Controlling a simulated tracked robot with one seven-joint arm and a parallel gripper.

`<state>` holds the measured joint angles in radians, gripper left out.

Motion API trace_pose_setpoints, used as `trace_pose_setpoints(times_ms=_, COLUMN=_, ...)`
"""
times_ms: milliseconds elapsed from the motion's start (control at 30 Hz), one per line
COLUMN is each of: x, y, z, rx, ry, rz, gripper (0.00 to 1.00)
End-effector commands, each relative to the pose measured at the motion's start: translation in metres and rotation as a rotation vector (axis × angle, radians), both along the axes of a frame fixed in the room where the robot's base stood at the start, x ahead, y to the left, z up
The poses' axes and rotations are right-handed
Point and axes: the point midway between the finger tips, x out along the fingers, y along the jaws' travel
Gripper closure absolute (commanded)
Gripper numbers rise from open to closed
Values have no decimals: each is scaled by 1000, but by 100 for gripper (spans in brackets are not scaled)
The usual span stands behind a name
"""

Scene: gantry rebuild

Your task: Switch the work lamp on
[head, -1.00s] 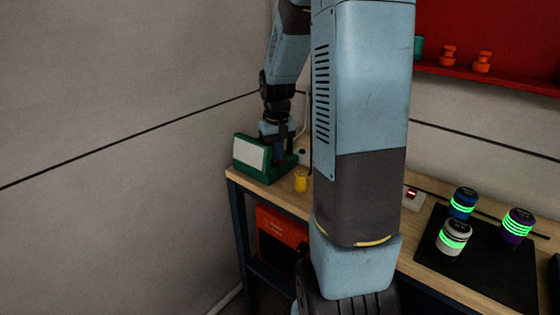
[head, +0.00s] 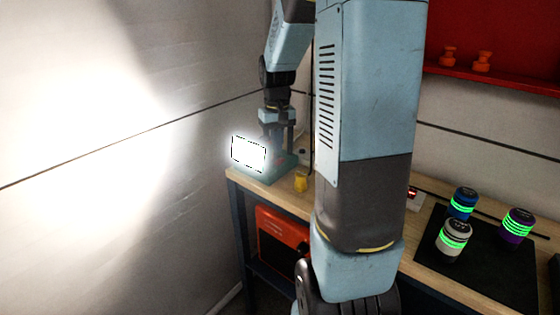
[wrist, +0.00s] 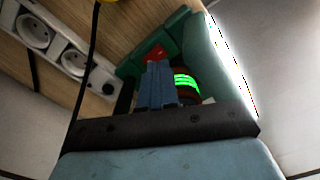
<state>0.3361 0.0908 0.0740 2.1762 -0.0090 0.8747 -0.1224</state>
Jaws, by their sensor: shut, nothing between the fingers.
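The work lamp (head: 249,152) stands at the far left end of the bench. Its panel glows bright white and lights the wall to the left. My gripper (head: 279,150) is just behind the lamp panel, pointing down, with its tips partly hidden. In the wrist view my gripper (wrist: 158,72) is shut with nothing between its fingers. Its tips are at or very near a red part (wrist: 154,52) on the lamp's green base (wrist: 132,66). I cannot tell whether they touch it. The lit panel edge (wrist: 226,58) shows at the right of the wrist view.
A yellow object (head: 301,181) stands just right of the lamp. A socket strip (wrist: 58,45) and a black cable (wrist: 88,62) lie beside the lamp. Several green-banded canisters stand on a black mat (head: 480,281) at right. An orange box (head: 281,238) sits below.

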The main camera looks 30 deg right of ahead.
Motion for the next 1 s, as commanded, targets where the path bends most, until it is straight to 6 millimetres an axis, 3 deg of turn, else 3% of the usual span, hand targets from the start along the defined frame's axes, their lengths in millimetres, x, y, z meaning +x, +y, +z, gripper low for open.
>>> trace_pose_setpoints(times_ms=500, x=0, y=0, z=31, rx=0, ry=-1, rz=0, gripper=100)
trace_pose_setpoints(times_ms=1000, x=0, y=0, z=31, rx=0, ry=0, rz=0, gripper=100)
